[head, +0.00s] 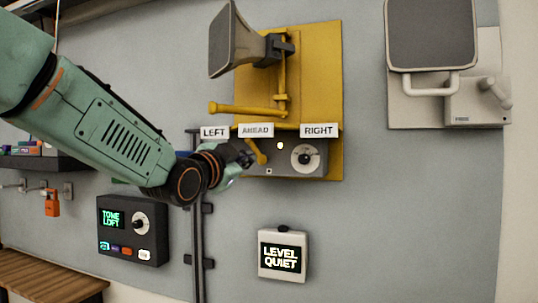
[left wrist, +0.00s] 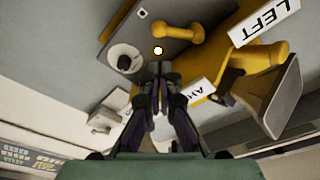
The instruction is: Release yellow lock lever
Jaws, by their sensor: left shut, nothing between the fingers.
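The yellow lock lever (head: 258,152) is a short knobbed bar on the grey control box (head: 285,168), below the AHEAD label. In the left wrist view the lever (left wrist: 181,36) lies above and to the right of my fingertips. My left gripper (head: 242,158) is close to its left side in the head view. Its fingers (left wrist: 159,70) are shut and empty, and a gap shows between them and the lever in the left wrist view. My right gripper is out of view.
A grey horn (head: 222,42) on a yellow plate (head: 318,75) has a long yellow handle (head: 245,109) above the labels. A white dial (head: 305,157) sits right of the lever. A dark vertical rail (head: 197,240) and a LEVEL QUIET box (head: 283,256) are below.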

